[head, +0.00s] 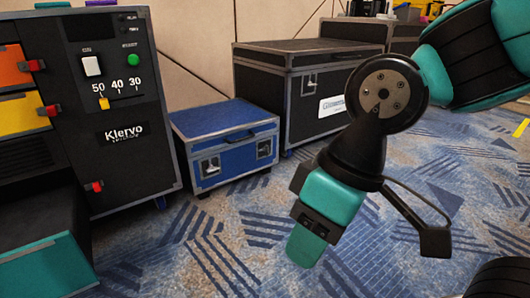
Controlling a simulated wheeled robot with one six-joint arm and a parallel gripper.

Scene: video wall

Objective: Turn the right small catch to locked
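A small blue case (224,134) with grey edges stands on the carpet, left of centre. Its front has two small catches: a left catch (210,166) and a right catch (264,148). The right catch is a dark plate with a pale part, too small to tell whether it is locked. My gripper (306,245) hangs over the carpet to the right of the case and nearer to me, pointing down and apart from the case. It is seen from the side, so its opening is hidden. Nothing shows held in it.
A black cabinet (135,170) stands at left, with red drawer catches (48,110), a white switch, a green button and a slider. A teal drawer (45,268) juts out at lower left. A larger black case (262,95) stands behind. The patterned carpet before the blue case is clear.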

